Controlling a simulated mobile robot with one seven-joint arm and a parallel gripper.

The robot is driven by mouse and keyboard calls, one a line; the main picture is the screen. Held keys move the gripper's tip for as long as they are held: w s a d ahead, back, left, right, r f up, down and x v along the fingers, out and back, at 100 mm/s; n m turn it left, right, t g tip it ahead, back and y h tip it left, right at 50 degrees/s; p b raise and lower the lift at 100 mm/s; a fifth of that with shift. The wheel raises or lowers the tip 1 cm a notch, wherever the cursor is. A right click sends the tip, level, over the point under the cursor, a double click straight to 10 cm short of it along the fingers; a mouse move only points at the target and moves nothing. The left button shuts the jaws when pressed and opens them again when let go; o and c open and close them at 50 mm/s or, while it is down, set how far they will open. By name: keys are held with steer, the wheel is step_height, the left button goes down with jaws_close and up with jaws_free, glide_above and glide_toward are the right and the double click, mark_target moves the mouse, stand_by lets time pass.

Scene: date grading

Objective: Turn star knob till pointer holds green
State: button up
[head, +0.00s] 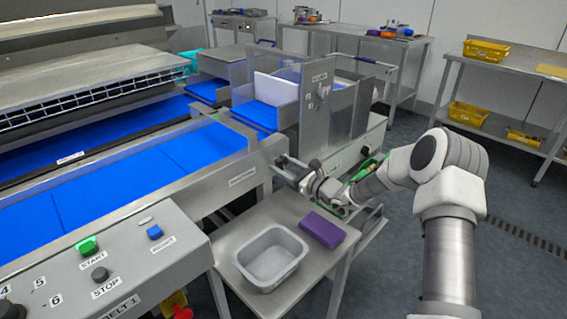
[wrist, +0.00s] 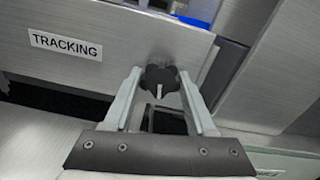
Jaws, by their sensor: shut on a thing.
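The black star knob (wrist: 161,76) is on a metal side panel, just right of the TRACKING label (wrist: 66,45) in the wrist view. A small pale mark shows on its lower face. My gripper (wrist: 160,80) has one finger on each side of the knob and is shut on it. In the head view my gripper (head: 291,170) reaches the end of the belt frame, and the knob is too small or hidden to make out there. I cannot make out a pointer or its green zone in either view.
A small steel table (head: 228,244) below my gripper carries a grey tub (head: 270,284) and a purple block (head: 323,229). The control panel (head: 130,262) is at front left. Blue belts (head: 120,185) run at left. Open floor (head: 520,200) lies right of my arm.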

steer(key=o, duration=1.4)
steer(key=p+v, duration=0.2)
steer(key=v, duration=1.5)
steer(key=shift+s+d+r, duration=0.1)
steer(key=shift+s+d, duration=0.05)
steer(key=shift+d, duration=0.05)
steer(key=shift+a, duration=0.1)
